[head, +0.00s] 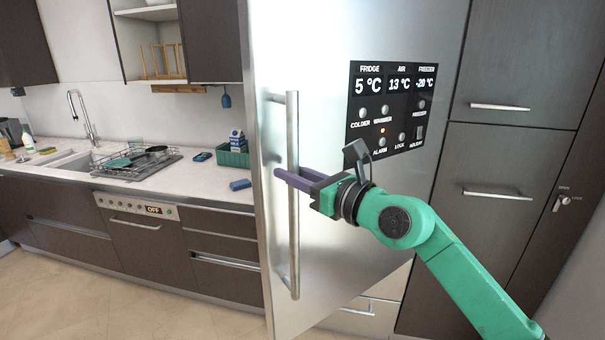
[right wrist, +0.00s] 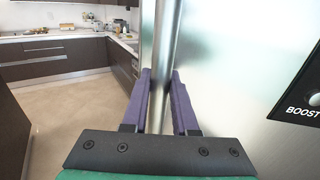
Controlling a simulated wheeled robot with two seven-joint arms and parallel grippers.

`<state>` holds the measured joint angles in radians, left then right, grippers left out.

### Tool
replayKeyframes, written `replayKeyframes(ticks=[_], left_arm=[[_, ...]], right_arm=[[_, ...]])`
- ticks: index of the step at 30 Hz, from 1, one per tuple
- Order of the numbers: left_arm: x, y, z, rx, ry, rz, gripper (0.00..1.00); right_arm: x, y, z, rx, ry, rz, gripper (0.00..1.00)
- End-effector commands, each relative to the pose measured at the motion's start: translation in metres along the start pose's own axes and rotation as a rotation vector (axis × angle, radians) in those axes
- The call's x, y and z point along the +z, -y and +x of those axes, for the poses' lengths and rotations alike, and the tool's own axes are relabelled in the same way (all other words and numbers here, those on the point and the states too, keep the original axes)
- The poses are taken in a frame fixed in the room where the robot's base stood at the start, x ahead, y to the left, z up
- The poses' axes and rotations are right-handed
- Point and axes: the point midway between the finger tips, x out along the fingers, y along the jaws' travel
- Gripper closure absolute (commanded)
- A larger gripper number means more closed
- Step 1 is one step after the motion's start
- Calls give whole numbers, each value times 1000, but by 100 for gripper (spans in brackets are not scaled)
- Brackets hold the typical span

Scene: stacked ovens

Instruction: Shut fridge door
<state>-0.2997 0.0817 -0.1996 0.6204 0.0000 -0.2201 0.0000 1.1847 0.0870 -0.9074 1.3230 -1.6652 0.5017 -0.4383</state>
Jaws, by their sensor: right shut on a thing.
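The steel fridge door (head: 330,240) stands ajar in the head view, its left edge out from the cabinets. A vertical bar handle (head: 293,220) runs along its left side. My right gripper (head: 284,176) is at the middle of the handle. In the right wrist view its purple fingers (right wrist: 160,100) lie on both sides of the handle bar (right wrist: 164,50), shut on it. A control panel (head: 391,108) on the door reads 5 °C, 13 °C and -20 °C. My left gripper is not in view.
A counter (head: 190,178) with a sink (head: 75,158), a dish rack (head: 135,163) and a green crate (head: 233,154) is left of the door. Dark tall cabinets (head: 520,60) stand to the right. The tiled floor (head: 150,310) in front of the counter is clear.

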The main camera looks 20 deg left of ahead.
Motion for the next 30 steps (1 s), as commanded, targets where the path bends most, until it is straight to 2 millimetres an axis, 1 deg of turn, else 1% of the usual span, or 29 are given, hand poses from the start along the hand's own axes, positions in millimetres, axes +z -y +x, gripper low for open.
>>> replayKeyframes(ticks=[6,19,20,21,22,30], left_arm=[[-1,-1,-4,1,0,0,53],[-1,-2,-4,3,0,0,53],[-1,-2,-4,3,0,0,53],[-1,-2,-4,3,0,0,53],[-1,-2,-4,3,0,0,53],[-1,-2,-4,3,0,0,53]], right_arm=[[-1,2,11,-26,-2,0,100],[-1,3,12,-30,-2,0,100],[-1,3,12,-30,-2,0,66],[-1,3,12,-30,-2,0,50],[-1,3,12,-30,-2,0,43],[-1,3,12,-31,-1,0,43]])
